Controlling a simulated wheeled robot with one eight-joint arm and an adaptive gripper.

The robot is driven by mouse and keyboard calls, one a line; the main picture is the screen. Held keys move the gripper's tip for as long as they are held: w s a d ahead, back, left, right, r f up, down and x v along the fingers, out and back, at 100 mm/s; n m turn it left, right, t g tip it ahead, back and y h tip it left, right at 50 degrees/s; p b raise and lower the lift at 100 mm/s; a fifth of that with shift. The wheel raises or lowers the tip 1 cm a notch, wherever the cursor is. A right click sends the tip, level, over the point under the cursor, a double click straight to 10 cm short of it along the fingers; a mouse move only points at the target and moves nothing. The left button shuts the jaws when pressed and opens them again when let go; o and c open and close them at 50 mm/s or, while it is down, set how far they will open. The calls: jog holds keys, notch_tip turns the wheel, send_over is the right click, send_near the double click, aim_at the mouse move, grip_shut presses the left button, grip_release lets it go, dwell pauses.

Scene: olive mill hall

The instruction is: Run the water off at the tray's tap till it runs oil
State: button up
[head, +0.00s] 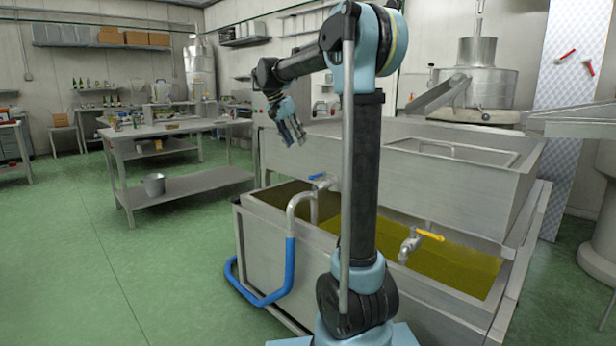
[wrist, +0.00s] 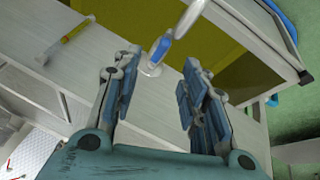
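The steel tray (head: 455,190) stands over a lower open steel tank (head: 400,300). A tap with a blue handle (head: 318,177) is on the tray's front, at left; the handle also shows in the wrist view (wrist: 160,48). A second tap has a yellow handle (head: 430,235), seen at upper left in the wrist view (wrist: 78,31). My gripper (head: 293,132) hangs above and left of the blue-handled tap, apart from it. In the wrist view its fingers (wrist: 160,85) are spread with nothing between them. I cannot make out any running stream.
The tank holds yellow-green liquid (head: 450,264) at right and a darker compartment at left. A bent pipe joins a blue hose (head: 291,265) at the tank's left. A workbench (head: 175,128) with a bucket (head: 154,184) on its shelf stands farther left. Green floor (head: 70,240) is clear at left.

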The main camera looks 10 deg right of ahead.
jog(key=w, duration=0.2)
send_near(317, 176)
jog(key=f, duration=0.7)
jog(key=shift+w+d+f, duration=0.1)
jog(key=shift+w+d, duration=0.1)
jog(key=shift+d, duration=0.15)
grip_shut()
jog(key=shift+a, duration=0.15)
jog(key=shift+m, duration=0.3)
